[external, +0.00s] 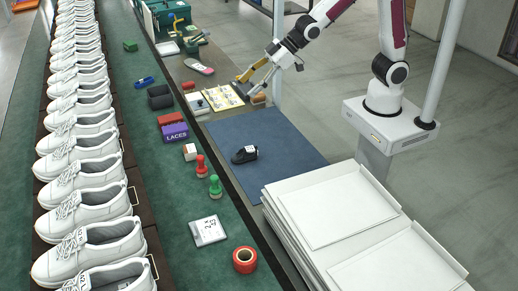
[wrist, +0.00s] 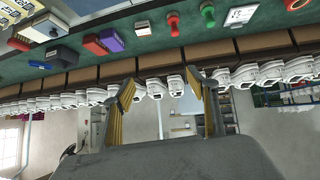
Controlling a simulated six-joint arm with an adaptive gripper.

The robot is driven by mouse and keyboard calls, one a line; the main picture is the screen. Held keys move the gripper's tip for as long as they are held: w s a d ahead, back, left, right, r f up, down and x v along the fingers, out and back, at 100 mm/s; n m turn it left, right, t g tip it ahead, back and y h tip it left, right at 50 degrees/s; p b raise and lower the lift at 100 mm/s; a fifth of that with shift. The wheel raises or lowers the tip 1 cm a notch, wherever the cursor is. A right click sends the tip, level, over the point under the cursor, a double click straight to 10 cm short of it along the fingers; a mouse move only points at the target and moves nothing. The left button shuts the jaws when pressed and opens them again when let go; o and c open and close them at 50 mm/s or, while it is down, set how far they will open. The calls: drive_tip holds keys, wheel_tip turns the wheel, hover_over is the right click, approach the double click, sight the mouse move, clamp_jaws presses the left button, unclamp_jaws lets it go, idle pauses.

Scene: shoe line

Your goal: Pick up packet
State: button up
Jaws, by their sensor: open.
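A flat white packet with a printed label (external: 208,230) lies on the green surface near the front, left of the dark edge. It also shows at the top right of the wrist view (wrist: 240,15). My gripper (external: 245,86) is open and empty, above the far part of the side table by the clipboard, well away from the packet. In the wrist view its two yellow-padded fingers (wrist: 160,82) are spread apart with nothing between them.
White shoes (external: 85,205) line the left. Red and green stampers (external: 215,187), a purple LACES box (external: 175,132) and a red tape roll (external: 245,260) lie near the packet. A dark shoe (external: 244,154) rests on the blue mat (external: 285,150). White trays (external: 335,205) are stacked at front right.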

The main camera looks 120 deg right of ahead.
drive_tip(key=w+d+f+t, duration=0.2)
drive_tip(key=w+d+f, duration=0.3)
drive_tip(key=w+f, duration=0.65)
drive_tip(key=t, duration=0.2)
approach(190, 148)
drive_tip(key=shift+w+a, duration=0.15)
drive_tip(key=shift+w, duration=1)
drive_tip(key=shift+f, duration=0.6)
drive_tip(key=shift+w, duration=0.15)
drive_tip(key=shift+x, duration=1.15)
drive_tip(key=shift+w, duration=0.1)
drive_tip(key=shift+d+x, duration=0.1)
drive_tip(key=shift+x, duration=1.15)
drive_tip(key=shift+d+x, duration=0.15)
drive_tip(key=shift+x, duration=1.1)
